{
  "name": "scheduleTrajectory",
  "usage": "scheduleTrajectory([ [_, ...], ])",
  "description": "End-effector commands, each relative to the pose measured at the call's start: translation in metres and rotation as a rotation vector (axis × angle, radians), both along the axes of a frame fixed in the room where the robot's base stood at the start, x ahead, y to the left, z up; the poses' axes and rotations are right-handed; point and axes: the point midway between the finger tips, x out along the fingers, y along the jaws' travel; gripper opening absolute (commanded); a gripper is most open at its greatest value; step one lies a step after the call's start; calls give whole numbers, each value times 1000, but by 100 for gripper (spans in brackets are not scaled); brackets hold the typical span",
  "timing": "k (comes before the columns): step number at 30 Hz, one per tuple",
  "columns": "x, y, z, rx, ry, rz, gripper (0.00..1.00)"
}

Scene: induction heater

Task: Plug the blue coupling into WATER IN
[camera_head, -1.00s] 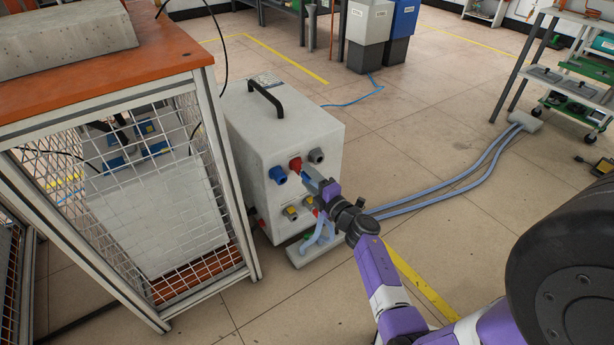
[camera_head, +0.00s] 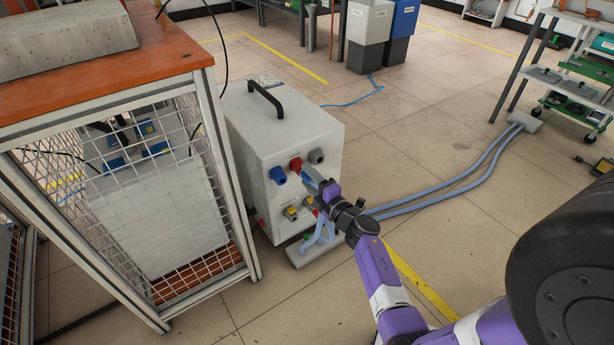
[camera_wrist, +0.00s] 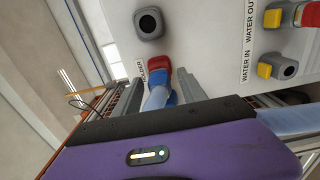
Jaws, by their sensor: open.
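The white heater box (camera_head: 285,140) stands on the floor. In the wrist view, the WATER IN port (camera_wrist: 288,68) is grey with a dark round opening and a yellow latch (camera_wrist: 265,70); nothing is in it. A red coupling (camera_wrist: 309,14) sits at WATER OUT beside it. My gripper (camera_head: 313,183) is open in front of the panel, near a red fitting (camera_head: 295,164). A blue fitting (camera_head: 278,174) is on the upper panel.
A grey port (camera_head: 317,156) is right of the red fitting. Pale hoses (camera_head: 440,200) run across the floor to a base plate (camera_head: 310,254) at the box's foot. A mesh cabinet (camera_head: 225,200) stands close on the left.

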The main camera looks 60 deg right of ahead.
Motion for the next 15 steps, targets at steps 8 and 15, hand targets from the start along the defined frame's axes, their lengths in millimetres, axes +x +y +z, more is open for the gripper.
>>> scheduleTrajectory([
  [8,0,0,1,1,-1,0,49],
  [15,0,0,0,1,-1,0,41],
])
